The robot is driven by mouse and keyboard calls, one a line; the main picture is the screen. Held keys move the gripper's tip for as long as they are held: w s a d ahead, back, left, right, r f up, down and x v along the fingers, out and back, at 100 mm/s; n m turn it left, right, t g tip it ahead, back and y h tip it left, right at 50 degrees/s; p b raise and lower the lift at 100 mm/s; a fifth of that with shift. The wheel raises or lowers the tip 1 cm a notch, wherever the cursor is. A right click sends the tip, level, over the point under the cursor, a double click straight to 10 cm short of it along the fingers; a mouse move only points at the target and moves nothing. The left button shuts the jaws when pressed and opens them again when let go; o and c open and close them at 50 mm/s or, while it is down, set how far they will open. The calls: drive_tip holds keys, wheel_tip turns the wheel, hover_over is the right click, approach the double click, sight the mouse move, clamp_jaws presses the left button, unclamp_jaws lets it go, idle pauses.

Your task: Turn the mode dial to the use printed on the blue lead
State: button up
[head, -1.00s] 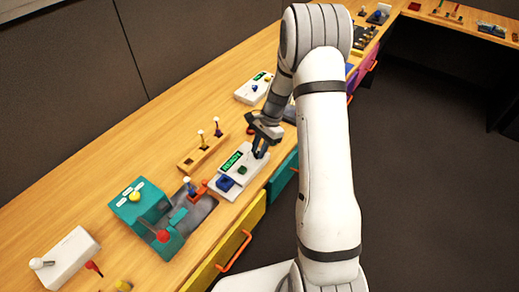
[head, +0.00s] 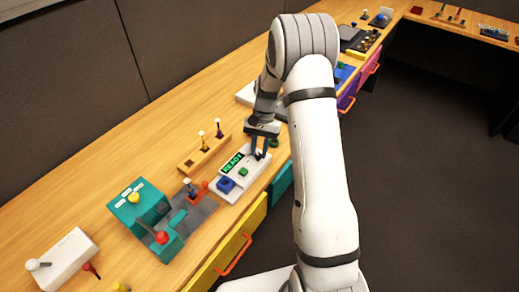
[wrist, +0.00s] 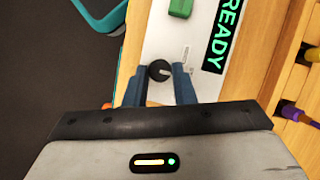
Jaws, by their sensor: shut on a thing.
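The mode dial (wrist: 160,70) is a small black round knob with a pale pointer mark, on the white panel (wrist: 167,28). My gripper (wrist: 159,68) has its two blue fingers on either side of the dial, shut on it. In the head view my gripper (head: 259,154) reaches down to the right end of the white panel (head: 222,194), and the dial is hidden there. The panel's display (wrist: 223,35) reads READY in green. I cannot make out a blue lead or its print for certain.
A green button (head: 244,171) and a blue block (head: 226,185) sit on the panel. A wooden rack (head: 197,159) with upright plugs stands behind it. A teal unit with a red knob (head: 161,237) stands at left. Drawer handles (head: 235,254) project in front.

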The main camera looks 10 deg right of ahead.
idle(0.3)
drive_tip(key=o, duration=1)
drive_tip(key=shift+r, duration=0.1)
drive_tip(key=b+v, duration=0.1)
drive_tip(key=v, duration=0.6)
drive_tip(key=shift+w+r, duration=0.1)
drive_tip(key=shift+r, duration=0.25)
